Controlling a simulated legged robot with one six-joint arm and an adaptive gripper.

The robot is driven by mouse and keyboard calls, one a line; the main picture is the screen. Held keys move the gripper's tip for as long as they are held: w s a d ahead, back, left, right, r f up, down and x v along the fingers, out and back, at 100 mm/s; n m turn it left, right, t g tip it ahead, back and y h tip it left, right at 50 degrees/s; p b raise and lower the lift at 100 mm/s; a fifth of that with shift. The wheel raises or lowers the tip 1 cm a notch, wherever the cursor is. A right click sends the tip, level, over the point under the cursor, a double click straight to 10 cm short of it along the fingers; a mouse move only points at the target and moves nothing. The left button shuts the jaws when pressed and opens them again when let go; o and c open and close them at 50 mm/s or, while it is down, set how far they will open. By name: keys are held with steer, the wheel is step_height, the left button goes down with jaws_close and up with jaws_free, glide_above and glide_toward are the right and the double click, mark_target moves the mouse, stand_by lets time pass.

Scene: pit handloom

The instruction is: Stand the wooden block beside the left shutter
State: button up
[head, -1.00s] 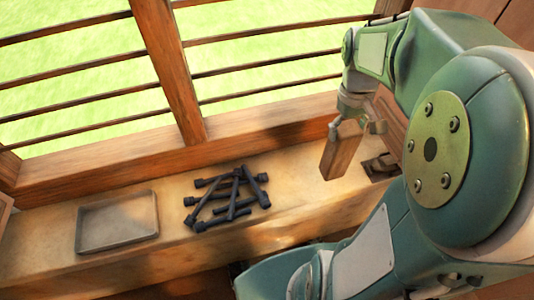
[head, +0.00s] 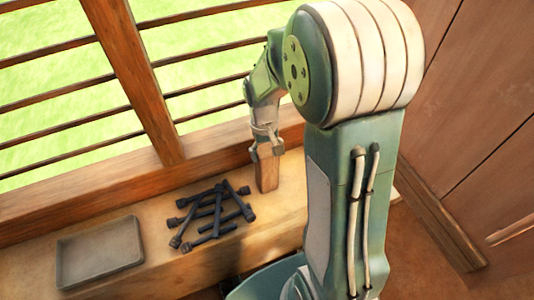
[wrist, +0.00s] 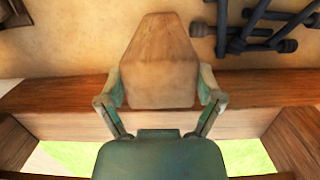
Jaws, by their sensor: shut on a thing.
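The wooden block (head: 267,174) is a plain brown piece, held roughly upright over the window ledge, just right of the dark pile in the head view. My gripper (head: 266,150) is shut on its upper part, one finger on each side. In the wrist view the block (wrist: 158,62) shows between the two fingers of my gripper (wrist: 158,96). I cannot tell whether its lower end touches the ledge. I cannot make out a left shutter in the current views.
Several dark rods with knobbed ends (head: 212,214) lie heaped on the ledge, left of the block. A shallow grey tray (head: 99,254) is farther left. A barred window (head: 70,90) stands behind the ledge. Brown wooden panelling (head: 485,130) is at the right.

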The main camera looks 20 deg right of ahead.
steer(key=shift+f, duration=0.65)
steer(key=o, duration=1.1)
steer(key=shift+c, duration=0.2)
